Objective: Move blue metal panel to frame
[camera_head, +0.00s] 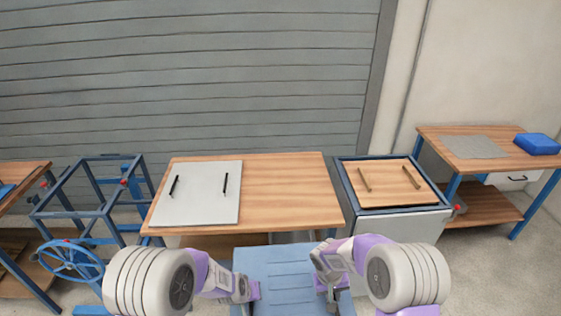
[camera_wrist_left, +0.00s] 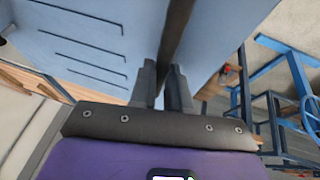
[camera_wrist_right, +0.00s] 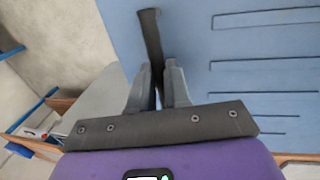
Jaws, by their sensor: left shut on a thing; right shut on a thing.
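The blue metal panel (camera_head: 280,268) with pressed grooves is in front of me at the lower middle of the head view. It fills much of the left wrist view (camera_wrist_left: 105,22) and the right wrist view (camera_wrist_right: 185,45). My left gripper (camera_wrist_left: 163,85) is shut on one dark bar handle (camera_wrist_left: 177,30) of the panel. My right gripper (camera_wrist_right: 160,85) is shut on the other dark handle (camera_wrist_right: 150,35). A blue tubular frame (camera_head: 108,212) stands at the left in the head view, apart from the panel.
A wooden table (camera_head: 285,190) stands beyond the panel, with a grey handled panel (camera_head: 205,205) on it. To its right is a grey-sided stand (camera_head: 400,225) with a handled wooden panel (camera_head: 380,187). A blue handwheel (camera_head: 70,258) is low at the left. A workbench (camera_head: 470,170) is far right.

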